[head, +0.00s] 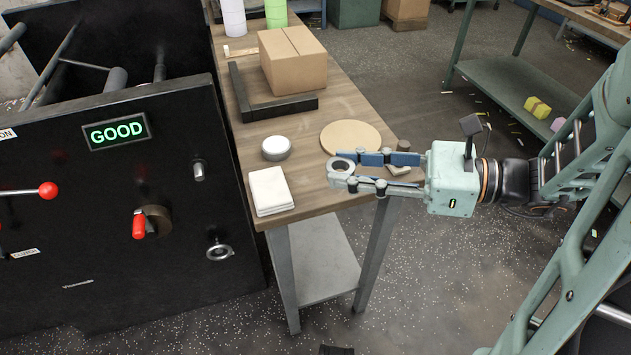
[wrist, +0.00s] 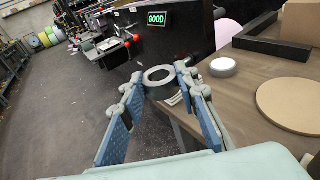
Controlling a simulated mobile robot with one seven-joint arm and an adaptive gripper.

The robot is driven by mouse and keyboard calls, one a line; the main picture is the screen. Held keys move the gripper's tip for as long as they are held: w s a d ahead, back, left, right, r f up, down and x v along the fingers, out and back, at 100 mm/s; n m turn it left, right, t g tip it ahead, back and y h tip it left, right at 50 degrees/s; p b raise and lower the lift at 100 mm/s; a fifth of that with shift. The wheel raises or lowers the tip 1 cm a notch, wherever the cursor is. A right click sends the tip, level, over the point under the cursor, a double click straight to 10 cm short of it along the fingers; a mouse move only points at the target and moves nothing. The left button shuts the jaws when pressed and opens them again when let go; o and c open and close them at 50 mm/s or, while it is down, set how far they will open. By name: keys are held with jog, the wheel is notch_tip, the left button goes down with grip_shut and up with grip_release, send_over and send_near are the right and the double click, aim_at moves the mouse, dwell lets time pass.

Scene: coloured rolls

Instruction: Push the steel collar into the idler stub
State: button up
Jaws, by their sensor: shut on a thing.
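My gripper (head: 345,172) is shut on the steel collar (head: 337,163), a grey ring held at the fingertips. In the head view it shows over the table's front part, and in the wrist view the collar (wrist: 160,92) sits between the two fingertips with its hole open upward. A short metal stub (head: 198,170) sticks out of the black machine panel, left of my gripper and apart from the collar. A lower round metal fitting (head: 219,250) is also on the panel. I cannot tell for sure which is the idler stub.
The black panel (head: 90,230) carries a green GOOD sign (head: 117,132) and red-knobbed levers. The wooden table (head: 310,190) holds a white puck (head: 276,148), folded white cloths (head: 269,190), a round board (head: 350,135), a black angle frame (head: 240,98) and a cardboard box (head: 293,62).

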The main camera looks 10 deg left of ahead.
jog(key=w+a+f+b, duration=0.1)
jog(key=w+a+f, duration=0.2)
jog(key=b, duration=0.2)
send_over(318, 186)
jog(key=f, duration=0.4)
jog(key=shift+s+d+f, duration=0.1)
jog(key=shift+s+d, duration=0.1)
jog(key=shift+s, duration=0.1)
jog(key=f, duration=0.2)
jog(key=f+b, duration=0.1)
jog(key=shift+w+a, duration=0.25)
jog(key=shift+w, duration=0.05)
jog(key=shift+f, duration=0.15)
jog(key=shift+f, duration=0.35)
jog(key=o, duration=1.2)
